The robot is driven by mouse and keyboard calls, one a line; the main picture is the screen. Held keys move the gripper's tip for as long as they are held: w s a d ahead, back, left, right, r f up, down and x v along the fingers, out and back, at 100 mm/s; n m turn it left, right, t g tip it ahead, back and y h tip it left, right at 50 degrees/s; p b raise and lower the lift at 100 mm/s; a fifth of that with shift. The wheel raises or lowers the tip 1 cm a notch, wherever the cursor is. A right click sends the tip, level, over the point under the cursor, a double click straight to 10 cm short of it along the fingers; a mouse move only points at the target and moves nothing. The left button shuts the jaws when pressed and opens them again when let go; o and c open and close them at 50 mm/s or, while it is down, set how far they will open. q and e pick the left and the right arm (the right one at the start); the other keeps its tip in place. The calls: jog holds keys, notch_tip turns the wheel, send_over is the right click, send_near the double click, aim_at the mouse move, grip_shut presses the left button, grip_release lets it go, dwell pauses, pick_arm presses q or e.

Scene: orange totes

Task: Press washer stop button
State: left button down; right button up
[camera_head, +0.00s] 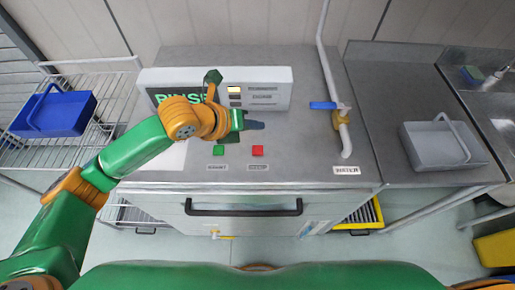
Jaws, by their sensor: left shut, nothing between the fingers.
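The washer (330,180) stands in front of me with a grey top and a dark front handle. A red button (258,150) and a green button (218,150) sit on its top near the front, each with a small label too small to read. My left gripper (260,125) is shut and empty, just behind and above the red button, and looks apart from it. My left arm comes in from the left and covers part of the display panel (270,75), which shows green letters. My right gripper is not in view.
A white pipe with a blue-handled valve (323,105) rises right of the buttons. A grey basket (435,146) stands on the counter at the right. A blue basket (55,112) sits on a wire rack at the left. The top around the buttons is clear.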

aim_at(255, 152)
pick_arm(q)
notch_tip(255, 152, down, 7)
jog(key=b, duration=0.6)
jog(key=shift+s, duration=0.1)
jog(key=shift+f+b, duration=0.4)
jog(key=shift+f, duration=0.05)
jog(key=shift+r, duration=0.1)
dwell(1.1)
jog(key=shift+f, duration=0.4)
jog(key=shift+f, duration=0.5)
dwell(0.3)
jog(key=shift+r, duration=0.1)
jog(key=shift+r+p, duration=0.75)
jog(key=shift+r, duration=0.1)
